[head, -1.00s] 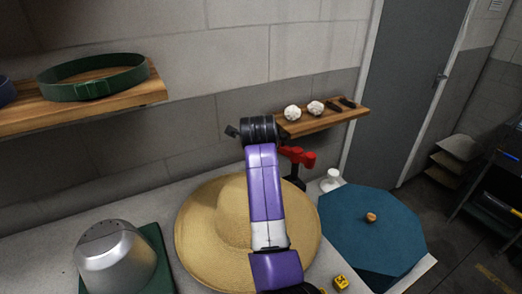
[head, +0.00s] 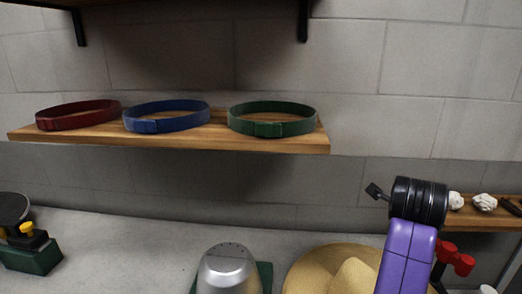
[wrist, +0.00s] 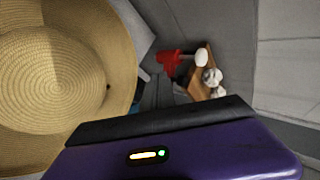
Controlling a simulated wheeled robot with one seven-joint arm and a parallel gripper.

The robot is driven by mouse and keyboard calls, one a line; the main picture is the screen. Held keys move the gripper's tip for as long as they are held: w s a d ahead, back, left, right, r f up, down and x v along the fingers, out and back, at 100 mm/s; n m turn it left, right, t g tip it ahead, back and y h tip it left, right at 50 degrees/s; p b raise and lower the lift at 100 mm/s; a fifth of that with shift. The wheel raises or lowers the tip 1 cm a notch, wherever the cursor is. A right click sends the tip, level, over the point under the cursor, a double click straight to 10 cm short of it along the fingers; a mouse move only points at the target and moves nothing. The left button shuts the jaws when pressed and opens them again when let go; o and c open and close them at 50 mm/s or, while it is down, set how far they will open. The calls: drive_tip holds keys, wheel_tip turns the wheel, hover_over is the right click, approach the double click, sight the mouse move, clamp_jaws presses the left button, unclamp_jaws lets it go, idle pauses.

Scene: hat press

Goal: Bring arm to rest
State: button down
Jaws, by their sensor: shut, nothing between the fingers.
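My arm shows at the lower right in the head view, with a purple link (head: 405,258) and a black joint (head: 418,202) above it. It stands raised in front of the wide straw hat (head: 330,272). In the wrist view, my gripper (wrist: 166,92) shows its purple body with a small lit indicator, a black front edge and dark fingers just beyond. The fingers are together and hold nothing. The straw hat also fills the left of the wrist view (wrist: 50,85).
A wooden shelf (head: 180,140) carries red, blue and green belts. A silver dome (head: 228,268) stands below it. A small right-hand shelf (head: 480,218) holds white lumps. A red-headed object (head: 455,257) stands close to my arm. The grey counter (head: 130,250) has free room at left.

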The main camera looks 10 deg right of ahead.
drive_tip(key=w+r+n+t+h, duration=0.35)
drive_tip(key=r+n+t, duration=0.25)
drive_tip(key=r+n, duration=0.2)
drive_tip(key=s+a+f+n+t+y, duration=0.4)
drive_tip(key=s+a+f+n+y, duration=0.15)
drive_tip(key=s+a+n, duration=0.5)
drive_tip(key=s+a+f+n+t+y, duration=0.35)
drive_tip(key=s+a+f+n, duration=0.35)
drive_tip(key=s+a+n, duration=0.3)
drive_tip(key=s+a+f+g, duration=0.1)
drive_tip(key=s+f, duration=0.3)
drive_tip(key=s, duration=0.7)
drive_tip(key=s+a+f+g+y, duration=0.1)
drive_tip(key=s+a+f+g, duration=0.1)
drive_tip(key=s, duration=1)
drive_tip(key=shift+s+f+m+g, duration=0.2)
drive_tip(key=shift+f+m+g, duration=0.25)
drive_tip(key=shift+f+g, duration=0.5)
